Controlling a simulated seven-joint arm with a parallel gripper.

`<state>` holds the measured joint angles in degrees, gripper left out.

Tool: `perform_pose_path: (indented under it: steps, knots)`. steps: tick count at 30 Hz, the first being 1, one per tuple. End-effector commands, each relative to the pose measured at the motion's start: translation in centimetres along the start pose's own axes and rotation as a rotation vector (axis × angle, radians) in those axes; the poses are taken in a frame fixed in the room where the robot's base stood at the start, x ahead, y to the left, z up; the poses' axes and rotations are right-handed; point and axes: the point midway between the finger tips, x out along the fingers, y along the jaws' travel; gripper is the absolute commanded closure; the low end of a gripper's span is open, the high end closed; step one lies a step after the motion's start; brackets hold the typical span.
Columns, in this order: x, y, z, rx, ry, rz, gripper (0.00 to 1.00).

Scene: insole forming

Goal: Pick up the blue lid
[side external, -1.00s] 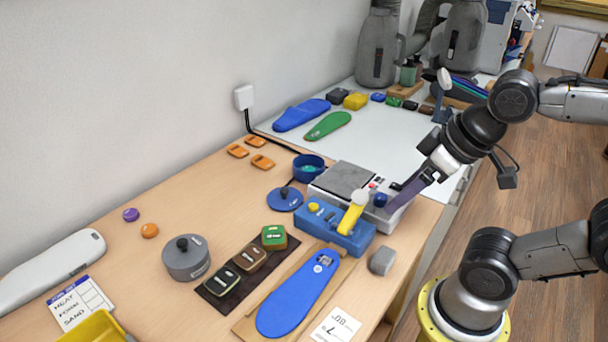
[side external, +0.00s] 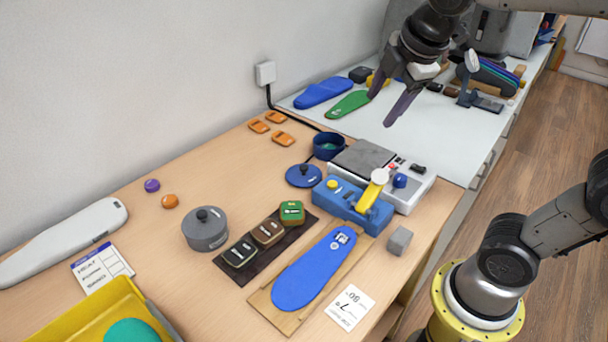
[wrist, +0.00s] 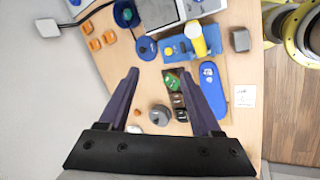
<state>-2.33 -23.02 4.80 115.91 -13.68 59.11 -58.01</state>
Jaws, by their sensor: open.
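The blue lid (side external: 304,175) is a flat round disc with a dark knob, lying on the wooden table just in front of a blue round pot (side external: 328,146). In the wrist view the lid (wrist: 146,48) lies beyond my fingertips, near the top centre, with the pot (wrist: 126,13) up and left of it. My gripper (side external: 392,108) is open and empty, raised above the white rear surface, up and right of the lid. In the wrist view my gripper's two fingers (wrist: 162,76) are spread wide with nothing between the tips.
A grey device (side external: 375,166) and a blue block with a yellow handle (side external: 352,206) stand right of the lid. Orange pieces (side external: 270,124) lie to its left. A grey lidded pot (side external: 205,229) and a blue insole (side external: 312,268) are nearer. Bare table surrounds the lid's left side.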

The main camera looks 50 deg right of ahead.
Motion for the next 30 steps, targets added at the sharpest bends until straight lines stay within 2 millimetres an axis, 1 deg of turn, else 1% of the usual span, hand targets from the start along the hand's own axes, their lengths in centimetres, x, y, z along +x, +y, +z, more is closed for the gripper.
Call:
perform_pose_path:
  steps: [1,3,5,6,8,9,11,12,15,18,19,23,26,30]
  knots:
    - [1.1,1.9,-0.9,-0.108,-0.030,-0.020,0.35]
    - [2.6,4.2,-2.0,-0.251,-0.066,-0.043,0.35]
    - [4.1,5.9,-3.1,-0.363,-0.095,-0.067,0.35]
    - [5.3,6.9,-3.8,-0.432,-0.112,-0.085,0.35]
    - [7.3,8.2,-4.9,-0.524,-0.136,-0.114,0.35]
    - [8.6,9.0,-5.7,-0.578,-0.151,-0.133,0.35]
    - [10.8,9.8,-6.8,-0.646,-0.170,-0.164,0.35]
    - [12.2,10.1,-7.5,-0.675,-0.181,-0.183,0.35]
    - [15.4,10.3,-8.9,-0.717,-0.201,-0.225,0.35]
    - [17.9,9.6,-9.8,-0.741,-0.209,-0.266,0.35]
    - [18.4,9.4,-9.9,-0.746,-0.210,-0.277,0.35]
    - [19.8,8.5,-10.1,-0.760,-0.214,-0.305,0.35]
    - [21.0,8.2,-9.8,-0.761,-0.214,-0.308,0.35]
    - [23.5,7.7,-8.9,-0.761,-0.214,-0.308,0.35]
